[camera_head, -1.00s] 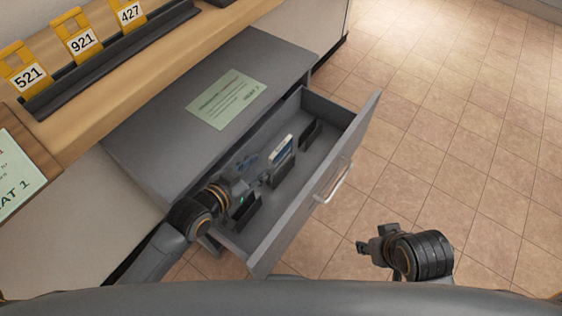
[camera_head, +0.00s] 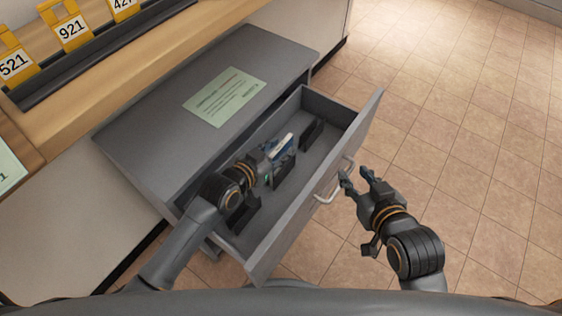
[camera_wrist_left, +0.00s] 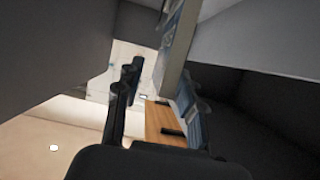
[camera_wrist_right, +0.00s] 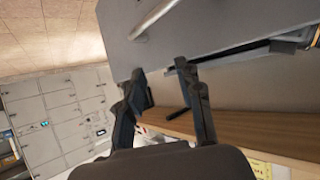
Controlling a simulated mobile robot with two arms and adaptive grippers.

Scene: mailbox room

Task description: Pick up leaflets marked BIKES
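A small group of leaflets with white and blue faces (camera_head: 284,143) stands in the open grey drawer (camera_head: 345,135); no marking on them is readable. My left gripper (camera_head: 277,153) reaches into the drawer at the leaflets. In the left wrist view its fingers (camera_wrist_left: 158,95) are spread apart, and a pale leaflet (camera_wrist_left: 178,35) stands by the right-hand finger; I cannot tell whether they touch. My right gripper (camera_head: 357,177) is open and empty, outside the drawer front close to the handle (camera_head: 335,182). It also shows spread in the right wrist view (camera_wrist_right: 160,75).
Black dividers (camera_head: 311,133) stand in the drawer. A green sheet (camera_head: 224,96) lies on the grey cabinet top (camera_head: 270,50). Yellow number tags (camera_head: 72,30) stand in a dark rack on the wooden counter (camera_head: 150,60). The tiled floor at right is clear.

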